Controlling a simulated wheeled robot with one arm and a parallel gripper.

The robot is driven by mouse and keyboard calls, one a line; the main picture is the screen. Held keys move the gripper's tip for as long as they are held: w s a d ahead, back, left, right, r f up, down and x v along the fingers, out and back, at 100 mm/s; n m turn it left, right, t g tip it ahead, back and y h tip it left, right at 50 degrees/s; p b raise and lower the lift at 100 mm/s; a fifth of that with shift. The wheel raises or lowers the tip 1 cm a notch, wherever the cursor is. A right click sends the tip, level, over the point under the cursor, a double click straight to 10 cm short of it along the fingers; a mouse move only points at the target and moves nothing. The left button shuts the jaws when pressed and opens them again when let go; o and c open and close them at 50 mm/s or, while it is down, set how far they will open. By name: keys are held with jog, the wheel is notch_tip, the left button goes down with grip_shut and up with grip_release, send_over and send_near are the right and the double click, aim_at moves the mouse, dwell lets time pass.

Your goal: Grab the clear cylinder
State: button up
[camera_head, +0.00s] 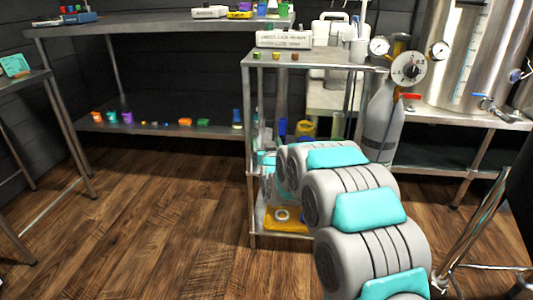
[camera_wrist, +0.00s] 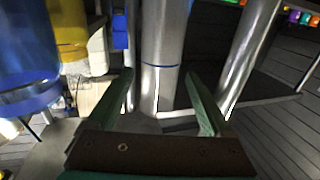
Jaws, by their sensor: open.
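A tall, see-through greyish cylinder (camera_wrist: 163,40) with a thin blue band stands upright in the wrist view, and it appears to be the clear cylinder. It also seems to show as a pale upright shape inside the metal rack in the head view (camera_head: 282,98). My gripper (camera_wrist: 160,76) is open, with its two green fingers apart on either side of the cylinder's lower part in the picture. Nothing shows clasped, and I cannot tell how far beyond the fingertips the cylinder stands.
A blue container (camera_wrist: 25,50) and a yellow one (camera_wrist: 70,30) stand left of the cylinder. A metal leg (camera_wrist: 245,60) rises to its right. The metal rack (camera_head: 251,150) surrounds the reach area. A grey gas bottle (camera_head: 382,125) stands right. The wooden floor at left is clear.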

jog(key=x, duration=0.3)
jog(key=shift+w, duration=0.15)
jog(key=shift+w+r, duration=0.1)
jog(key=shift+w, duration=0.15)
jog(key=shift+c, duration=0.2)
grip_shut()
dwell(0.4)
